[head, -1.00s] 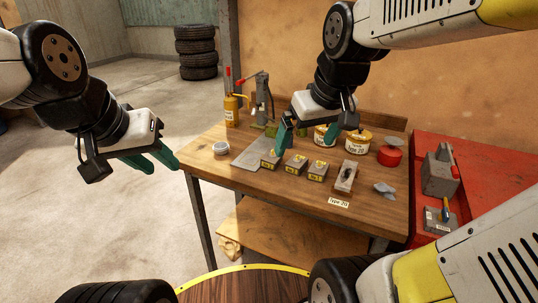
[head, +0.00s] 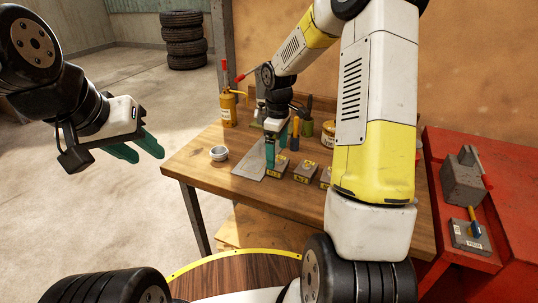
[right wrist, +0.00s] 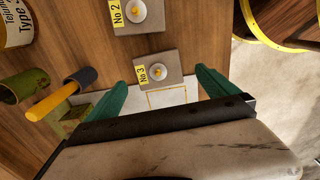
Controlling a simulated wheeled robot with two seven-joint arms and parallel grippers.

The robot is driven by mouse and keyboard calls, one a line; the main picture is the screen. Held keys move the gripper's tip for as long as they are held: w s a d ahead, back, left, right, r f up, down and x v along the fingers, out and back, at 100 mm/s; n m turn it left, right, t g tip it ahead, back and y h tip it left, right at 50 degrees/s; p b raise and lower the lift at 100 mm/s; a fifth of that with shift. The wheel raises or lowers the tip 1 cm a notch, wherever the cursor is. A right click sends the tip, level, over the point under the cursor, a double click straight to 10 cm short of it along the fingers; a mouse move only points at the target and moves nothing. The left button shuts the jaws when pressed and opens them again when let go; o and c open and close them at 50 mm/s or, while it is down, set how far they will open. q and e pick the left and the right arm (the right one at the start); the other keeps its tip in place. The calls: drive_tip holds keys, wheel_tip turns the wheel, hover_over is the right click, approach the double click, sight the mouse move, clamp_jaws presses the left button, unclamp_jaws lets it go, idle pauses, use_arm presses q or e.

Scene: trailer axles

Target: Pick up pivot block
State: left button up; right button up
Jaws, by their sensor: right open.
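Small grey blocks with yellow number tags stand in a row on the wooden workbench (head: 230,192). Nothing visible names one as the pivot block. My right gripper (head: 275,150) is open and empty, fingers pointing down at the leftmost block (head: 279,168). In the right wrist view, that block (right wrist: 160,72), tagged No 3 with a pale round knob on top, lies ahead between the open fingers (right wrist: 160,80). The No 2 block (right wrist: 137,14) is beyond it. My left gripper (head: 143,150) is open and empty, off the bench's left side.
A yellow can (head: 227,108) and a green holder with a yellow-handled tool (right wrist: 52,100) stand behind. My right arm hides the bench's right part. A red cabinet (head: 455,150) stands right.

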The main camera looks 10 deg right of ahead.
sight(278, 161)
wheel_tip(278, 161, down, 6)
drive_tip(key=shift+d+r, duration=0.15)
drive_tip(key=shift+r, duration=0.1)
drive_tip(key=shift+w, duration=0.1)
clamp_jaws()
